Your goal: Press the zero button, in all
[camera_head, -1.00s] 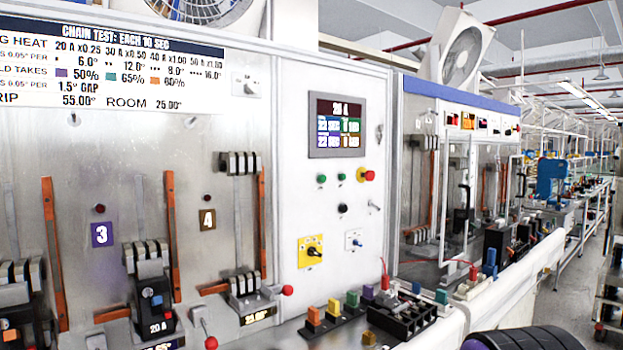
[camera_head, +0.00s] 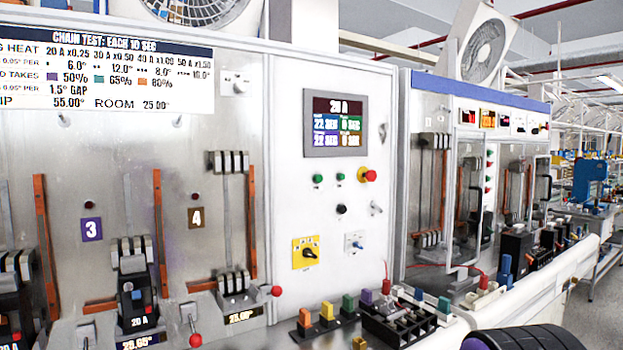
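The white control panel (camera_head: 290,215) stands in the middle of the view. It bears two green buttons (camera_head: 317,178) and (camera_head: 340,177), a red mushroom button (camera_head: 369,175) on a yellow ring, and a black button (camera_head: 341,209) below them. No zero label is legible, so I cannot tell which is the zero button. The display (camera_head: 335,123) above reads 20 A, with rows of seconds below. A black rotary switch (camera_head: 310,254) on a yellow plate and a small blue-knobbed switch (camera_head: 356,244) sit lower. My gripper is not in view.
Breaker bays with labels 3 (camera_head: 91,229) and 4 (camera_head: 196,217) are at left, with red-knobbed levers (camera_head: 195,340) in front. Colored blocks (camera_head: 327,311) and a black terminal block (camera_head: 398,322) line the front ledge. A white rail (camera_head: 540,285) runs at right; an aisle lies beyond.

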